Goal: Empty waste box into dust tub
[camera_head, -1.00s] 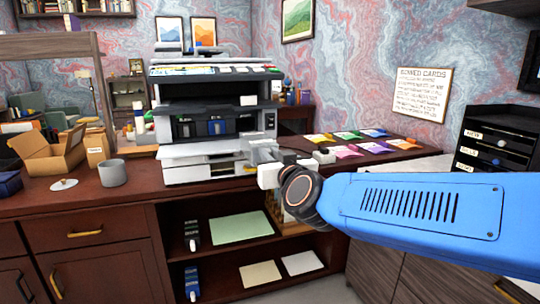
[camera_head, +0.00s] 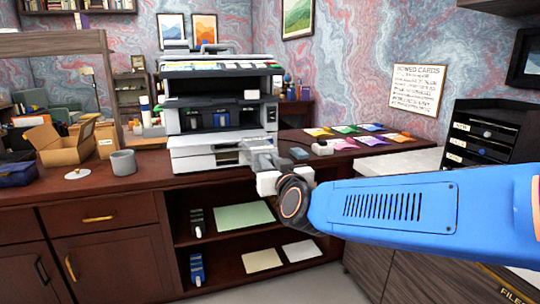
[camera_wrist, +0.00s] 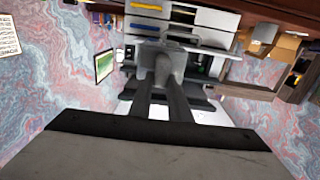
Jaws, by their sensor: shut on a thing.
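A grey printer-like machine (camera_head: 215,120) with stacked bays and a pale lower front stands on the desk. My gripper (camera_head: 256,148) is at the right of its lower front. In the wrist view, where the machine is upside down, the dark fingers are shut on a light grey piece (camera_wrist: 168,66) at the machine's front. I cannot tell whether this piece is the waste box or part of the machine. A round grey open-topped tub (camera_head: 123,163) stands on the desk to the left, apart from my gripper. Its inside is hidden.
A white lid-like disc (camera_head: 77,173) and an open cardboard box (camera_head: 62,148) lie left of the tub. Coloured cards (camera_head: 345,143) and a small blue-grey block (camera_head: 299,153) lie to the right. Open shelves (camera_head: 235,238) are below. Desk is clear between tub and machine.

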